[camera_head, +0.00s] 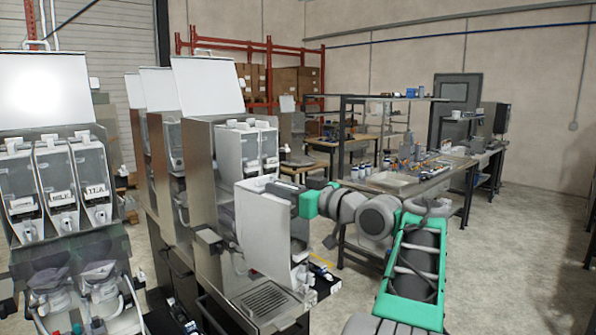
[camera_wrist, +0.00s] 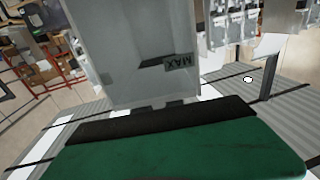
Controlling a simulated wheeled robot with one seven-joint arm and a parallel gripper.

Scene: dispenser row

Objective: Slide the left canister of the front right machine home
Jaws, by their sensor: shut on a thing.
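The front right machine (camera_head: 207,147) stands with its white lid (camera_head: 206,86) raised. A pale grey canister (camera_head: 262,232) is in front of the machine, above its drip tray (camera_head: 268,300), apart from the upper canister row. My gripper (camera_head: 288,188) is shut on this canister near its top edge. In the wrist view the canister (camera_wrist: 140,60), marked MAX, rises beyond my dark finger pads (camera_wrist: 165,120). Other canisters (camera_head: 262,143) sit in the machine's upper bay. The held canister's underside and the seat behind it are hidden from me.
Another open machine (camera_head: 62,190) with several canisters stands at the left. More machines (camera_head: 158,95) stand behind. A workbench (camera_head: 405,180) with jars and parts lies to the right at the back. The floor (camera_head: 510,250) at the right is clear.

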